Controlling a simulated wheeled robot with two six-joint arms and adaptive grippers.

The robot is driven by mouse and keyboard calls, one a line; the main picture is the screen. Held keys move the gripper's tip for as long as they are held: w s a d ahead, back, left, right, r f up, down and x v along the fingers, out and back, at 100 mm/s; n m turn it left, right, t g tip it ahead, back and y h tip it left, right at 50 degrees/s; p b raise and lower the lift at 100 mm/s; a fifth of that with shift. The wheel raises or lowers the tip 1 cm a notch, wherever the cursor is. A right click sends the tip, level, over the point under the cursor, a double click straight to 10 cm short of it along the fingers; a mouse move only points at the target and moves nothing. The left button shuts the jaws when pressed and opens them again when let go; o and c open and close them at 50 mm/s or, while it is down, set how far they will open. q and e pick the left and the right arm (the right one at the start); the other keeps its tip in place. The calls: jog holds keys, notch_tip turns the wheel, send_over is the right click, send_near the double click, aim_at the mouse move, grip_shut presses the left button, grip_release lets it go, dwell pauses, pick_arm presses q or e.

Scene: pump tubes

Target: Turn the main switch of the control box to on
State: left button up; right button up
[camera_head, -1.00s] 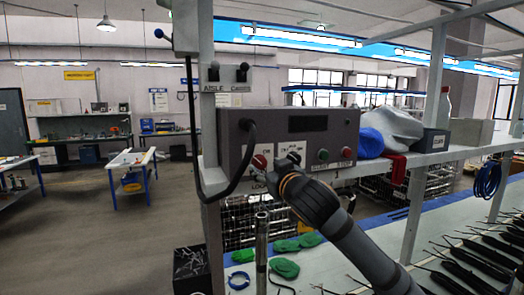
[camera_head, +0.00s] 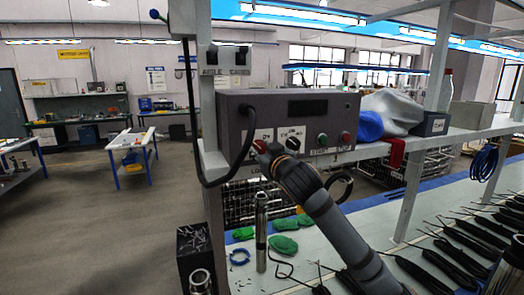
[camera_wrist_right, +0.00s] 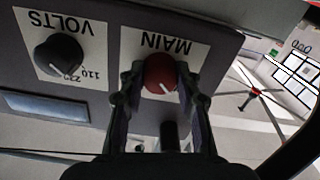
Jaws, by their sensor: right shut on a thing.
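The grey control box (camera_head: 335,128) sits on the shelf, with a dark display and a row of controls on its front. Its main switch is a red knob (camera_wrist_right: 160,72) under an upside-down MAIN label in the right wrist view. A white pointer line on it points down and slightly right in that picture. My right gripper (camera_wrist_right: 160,84) is shut on the red knob, one finger on each side. In the head view the right gripper (camera_head: 268,152) reaches the box from the lower right and partly covers the knob. My left gripper is not in view.
A black VOLTS knob (camera_wrist_right: 58,54) is beside the main switch. A green button (camera_head: 322,140) and a red button (camera_head: 345,137) are to the right on the box. A black cable (camera_head: 247,140) loops at the box's left. A metal tube (camera_head: 261,230) stands below.

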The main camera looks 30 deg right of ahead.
jog(key=shift+f+m+b, duration=0.15)
jog(key=shift+m+b, duration=1.55)
jog(key=shift+b, duration=0.1)
jog(key=m+b, duration=0.4)
jog(key=m, duration=0.1)
jog(key=shift+m+b, duration=0.3)
jog(key=shift+b, duration=0.1)
jog(key=m+b, duration=0.4)
jog(key=m, duration=0.1)
jog(key=shift+b, duration=0.4)
jog(key=shift+r+m+b, duration=0.2)
jog(key=shift+m+b, duration=1.3)
jog(key=shift+m, duration=0.5)
jog(key=o, duration=1.1)
jog(key=shift+o, duration=0.2)
jog(key=shift+s, duration=0.15)
